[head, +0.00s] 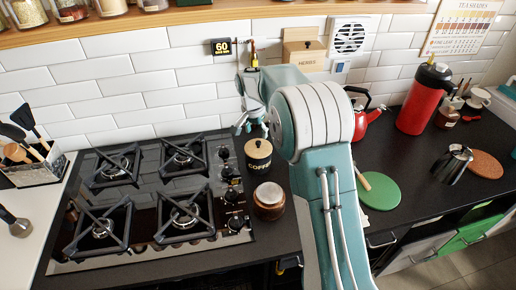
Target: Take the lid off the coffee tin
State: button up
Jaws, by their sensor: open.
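The coffee tin (258,163) is black with gold lettering and stands on the dark counter just right of the hob. Its lid (258,147) is pale wood with a small dark knob and sits on the tin. My gripper (250,128) is open and empty, pointing down just above and slightly left of the lid. In this view its fingers appear close to the knob, but I cannot tell whether they touch it. My arm comes in from the lower right and hides part of the counter behind it.
A brown jar (269,204) stands in front of the tin. The gas hob (160,200) with black pan supports lies to the left. A red kettle (370,120), red flask (425,100) and green round board (379,191) are to the right. A wooden shelf (130,25) runs above.

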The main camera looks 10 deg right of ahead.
aim_at(258, 142)
jog(key=f, duration=0.5)
jog(key=shift+w+d+f, duration=0.3)
jog(key=shift+d+f, duration=0.05)
jog(key=shift+d, duration=0.05)
grip_shut()
